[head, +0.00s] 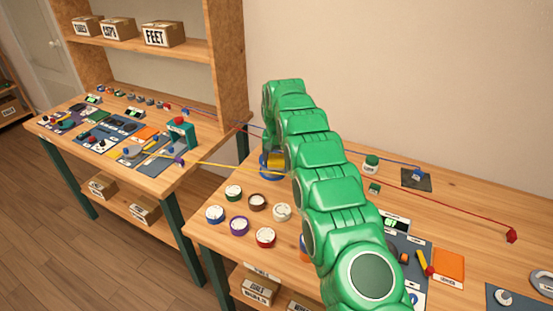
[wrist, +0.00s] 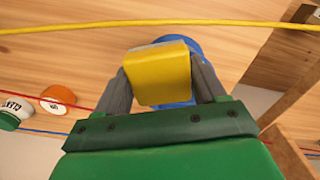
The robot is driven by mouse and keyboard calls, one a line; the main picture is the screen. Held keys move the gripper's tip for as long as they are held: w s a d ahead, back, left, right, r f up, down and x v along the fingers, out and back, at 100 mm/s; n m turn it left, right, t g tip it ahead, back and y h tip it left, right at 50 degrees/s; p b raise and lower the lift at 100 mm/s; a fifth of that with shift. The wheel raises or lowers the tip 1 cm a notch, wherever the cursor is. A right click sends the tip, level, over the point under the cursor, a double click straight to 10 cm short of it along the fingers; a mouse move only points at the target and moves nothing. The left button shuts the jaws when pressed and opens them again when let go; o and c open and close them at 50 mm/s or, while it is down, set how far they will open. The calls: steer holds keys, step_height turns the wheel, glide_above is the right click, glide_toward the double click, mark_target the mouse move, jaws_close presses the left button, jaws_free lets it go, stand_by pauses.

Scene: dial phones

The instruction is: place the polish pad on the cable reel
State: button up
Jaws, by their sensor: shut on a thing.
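A yellow block, which I take to be the polish pad (wrist: 160,75), is held between the two grey fingers of my gripper (wrist: 162,72) in the wrist view. A round blue thing, apparently the cable reel (wrist: 188,44), shows behind the pad, partly covered by it. In the head view the yellow pad (head: 276,159) appears just over the blue reel (head: 265,172), beside my green arm. The arm hides part of both and most of the gripper. I cannot tell whether the pad touches the reel.
A yellow cable (head: 230,169) stretches from the left bench toward the reel; red and blue cables cross nearby. Several round labelled containers (head: 239,226) stand left of my arm. A green-topped white container (head: 371,162) stands right of it. A wooden shelf unit (head: 231,65) rises behind.

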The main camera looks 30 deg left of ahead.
mark_target(277, 158)
steer(key=o, duration=1)
steer(key=shift+f, duration=0.1)
steer(key=shift+o, duration=0.2)
step_height(277, 158, up, 8)
steer(key=shift+f, duration=0.2)
